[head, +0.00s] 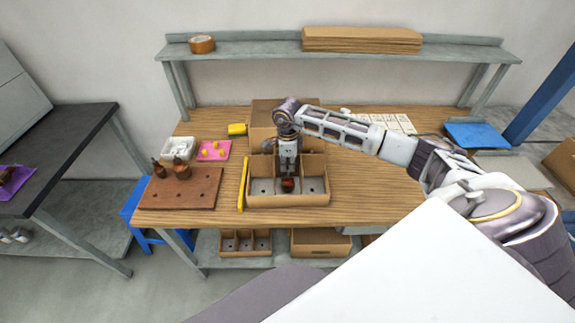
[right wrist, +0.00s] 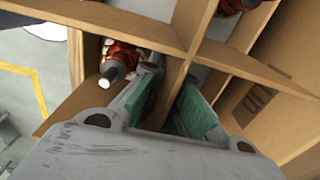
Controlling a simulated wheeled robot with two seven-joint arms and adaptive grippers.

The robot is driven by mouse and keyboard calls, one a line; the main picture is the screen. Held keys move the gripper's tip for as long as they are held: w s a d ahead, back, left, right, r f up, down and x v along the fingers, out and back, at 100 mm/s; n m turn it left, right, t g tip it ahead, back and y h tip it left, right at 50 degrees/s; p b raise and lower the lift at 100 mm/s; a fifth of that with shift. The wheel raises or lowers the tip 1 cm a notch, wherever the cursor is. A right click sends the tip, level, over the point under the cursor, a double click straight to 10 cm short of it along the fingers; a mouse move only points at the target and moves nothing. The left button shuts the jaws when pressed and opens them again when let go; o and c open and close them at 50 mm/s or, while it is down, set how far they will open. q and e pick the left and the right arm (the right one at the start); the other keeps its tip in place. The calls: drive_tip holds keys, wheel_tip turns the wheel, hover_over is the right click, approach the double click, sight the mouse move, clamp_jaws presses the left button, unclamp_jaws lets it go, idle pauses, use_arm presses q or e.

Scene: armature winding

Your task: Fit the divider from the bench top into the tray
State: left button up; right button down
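The tray (head: 288,201) is a brown cardboard box with compartments, standing on the bench top (head: 400,190). My right gripper (head: 288,176) points down into its middle. In the right wrist view its green-padded fingers (right wrist: 172,92) stand on both sides of a thin cardboard wall, the divider (right wrist: 178,72), and look closed on it. The divider sits inside the tray and meets a long cross wall (right wrist: 110,22). How deep it sits is hidden. An armature with copper winding (right wrist: 120,58) lies in the compartment beside the left finger. My left gripper is not in view.
A yellow strip (head: 243,185) lies along the tray's left side. A brown board (head: 190,196) with dark armatures (head: 181,169) stands further left. A closed cardboard box (head: 262,125) stands behind the tray. The bench right of the tray is mostly clear.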

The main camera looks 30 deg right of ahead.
drive_tip(key=c, duration=1.6)
unclamp_jaws()
drive_tip(key=shift+o, duration=0.2)
drive_tip(key=shift+r, duration=6)
wheel_tip(320, 180, up, 12)
